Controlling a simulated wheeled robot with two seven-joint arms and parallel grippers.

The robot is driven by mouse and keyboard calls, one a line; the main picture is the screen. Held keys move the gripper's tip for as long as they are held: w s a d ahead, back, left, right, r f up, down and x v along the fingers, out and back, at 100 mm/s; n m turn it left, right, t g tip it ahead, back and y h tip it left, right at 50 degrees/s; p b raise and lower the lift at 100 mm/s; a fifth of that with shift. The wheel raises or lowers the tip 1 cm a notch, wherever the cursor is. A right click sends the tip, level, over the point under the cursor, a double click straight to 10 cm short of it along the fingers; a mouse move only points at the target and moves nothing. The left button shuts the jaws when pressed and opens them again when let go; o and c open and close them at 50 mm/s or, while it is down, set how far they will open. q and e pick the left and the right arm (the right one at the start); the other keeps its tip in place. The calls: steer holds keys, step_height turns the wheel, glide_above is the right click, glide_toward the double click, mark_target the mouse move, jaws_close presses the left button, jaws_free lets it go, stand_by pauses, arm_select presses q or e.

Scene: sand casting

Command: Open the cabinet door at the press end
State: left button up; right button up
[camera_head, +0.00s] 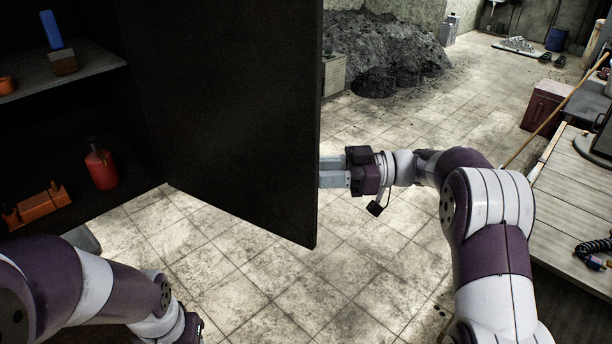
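The cabinet (142,103) stands at the left with its dark inside and shelves showing. Its black door (235,110) stands swung open, a tall flat panel reaching from the top of the picture to a low corner near the middle. My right gripper (322,172) is at the door's free edge, pointing left. Its two pale fingers reach the edge, and their tips are hidden by the door. I cannot tell whether they touch or grip it. My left arm comes in at the lower left, below the cabinet, and its fingers are out of the picture.
The shelves hold a blue block (50,30), a red bottle (101,168) and an orange-brown box (40,204). A sand heap (385,55) lies behind the door. A wooden bench (570,185) and a dark red box (546,104) stand at the right. The tiled floor between is clear.

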steer(key=d+b, duration=0.3)
steer(key=d, duration=0.7)
steer(key=shift+d, duration=0.2)
